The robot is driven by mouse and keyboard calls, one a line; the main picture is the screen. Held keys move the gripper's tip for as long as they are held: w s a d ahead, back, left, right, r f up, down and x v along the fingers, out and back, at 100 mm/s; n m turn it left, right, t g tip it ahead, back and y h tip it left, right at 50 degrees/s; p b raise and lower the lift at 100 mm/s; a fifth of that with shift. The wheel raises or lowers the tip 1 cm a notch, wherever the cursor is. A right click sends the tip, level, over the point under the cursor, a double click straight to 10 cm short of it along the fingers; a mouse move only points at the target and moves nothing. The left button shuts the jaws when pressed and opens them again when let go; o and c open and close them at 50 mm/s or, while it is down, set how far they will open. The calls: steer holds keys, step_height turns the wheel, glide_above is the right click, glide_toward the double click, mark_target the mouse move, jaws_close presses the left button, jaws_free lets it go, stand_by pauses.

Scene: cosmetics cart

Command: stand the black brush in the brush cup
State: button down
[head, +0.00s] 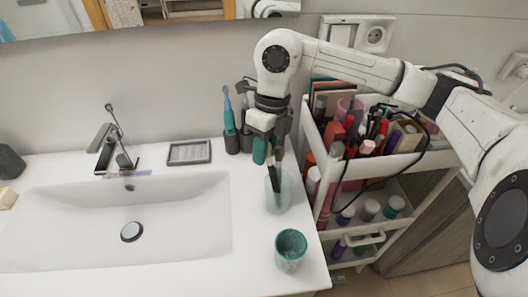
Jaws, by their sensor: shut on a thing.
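My gripper (270,138) points down above the clear brush cup (281,203) near the right end of the counter. It is shut on the black brush (271,175), a thin dark stick whose lower part shows inside the cup's rim. Another dark brush shape (279,162) shows close beside it; I cannot tell the two fully apart. The fingers partly hide the brush's upper part. I cannot tell whether its lower end touches the cup's bottom. The cup stands upright.
A teal cup (290,252) stands near the counter's front edge. A teal toothbrush (228,110) in a dark holder and a grey soap dish (189,152) stand at the back. The sink (180,215) is left. A crowded white cart (345,190) stands close on the right.

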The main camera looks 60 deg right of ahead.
steer(key=shift+f, duration=0.85)
steer(key=c, duration=1)
jaws_free()
steer(key=b+v, duration=0.2)
steer(key=v, duration=0.8)
steer(key=shift+r, duration=0.35)
